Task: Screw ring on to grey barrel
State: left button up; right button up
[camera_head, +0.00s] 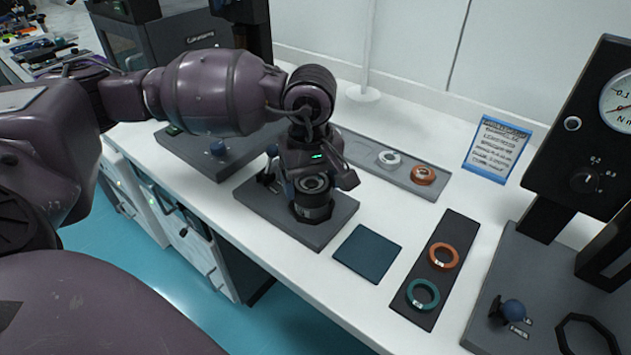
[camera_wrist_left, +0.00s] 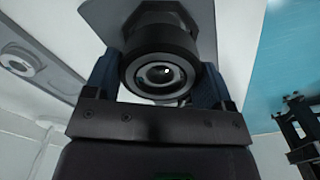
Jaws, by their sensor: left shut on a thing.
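My left gripper (camera_head: 314,181) reaches down over a fixture plate (camera_head: 262,217) in the head view. Its jaws are shut on a dark ring (camera_head: 314,183) at the top of the grey barrel (camera_head: 313,212), which stands upright on the plate. The left wrist view shows the blue-sided fingers (camera_wrist_left: 160,82) on both sides of the ring (camera_wrist_left: 160,45), with a lens-like centre inside it. How far the ring is threaded on cannot be told. My right gripper is in neither view.
An orange ring (camera_head: 443,255) and a teal ring (camera_head: 423,294) lie on a dark tray (camera_head: 418,318). A grey tray (camera_head: 358,150) behind holds a silver part (camera_head: 388,158) and an orange part (camera_head: 423,175). A blue mat (camera_head: 367,254) lies right of the plate. A gauge stand (camera_head: 560,190) stands far right.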

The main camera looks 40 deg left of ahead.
pick_arm(q)
jog(key=shift+f+m, duration=0.25)
jog(key=shift+m, duration=0.35)
jog(key=o, duration=1.1)
jog(key=shift+r, duration=0.25)
jog(key=shift+c, duration=0.2)
jog(key=shift+r, duration=0.1)
notch_tip(320, 180, up, 10)
jog(key=shift+f+p, duration=0.2)
jog(key=shift+p, duration=0.5)
jog(key=shift+r, duration=0.55)
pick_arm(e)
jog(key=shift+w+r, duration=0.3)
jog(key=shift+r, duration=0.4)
pick_arm(q)
jog(key=shift+s, duration=0.15)
